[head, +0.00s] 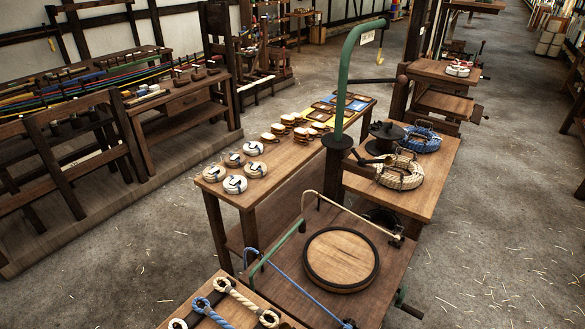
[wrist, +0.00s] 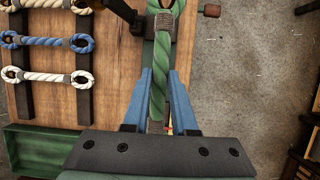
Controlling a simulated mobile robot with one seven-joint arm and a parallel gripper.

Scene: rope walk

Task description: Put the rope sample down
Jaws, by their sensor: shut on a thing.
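In the wrist view the blue fingers of my gripper (wrist: 161,76) are shut on a green rope sample (wrist: 158,98). It runs lengthwise between the fingers, with a dark binding near its upper end. That upper end is cut off by the frame, and its near end is hidden behind the gripper's dark body. Other rope samples with looped ends, white (wrist: 45,39), blue (wrist: 45,41) and white (wrist: 45,77), lie across dark rails on a wooden board (wrist: 110,70). My gripper is right of them. In the head view my gripper does not show; similar rope samples (head: 240,301) lie at the bottom edge.
A green tray (wrist: 35,150) sits at the lower left in the wrist view. In the head view, a bench (head: 215,188) holds several rope coils, and a round wooden lid (head: 340,258) lies on a low table. A tall green hook (head: 345,80) rises beside them. Floor at right (head: 490,220) is clear.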

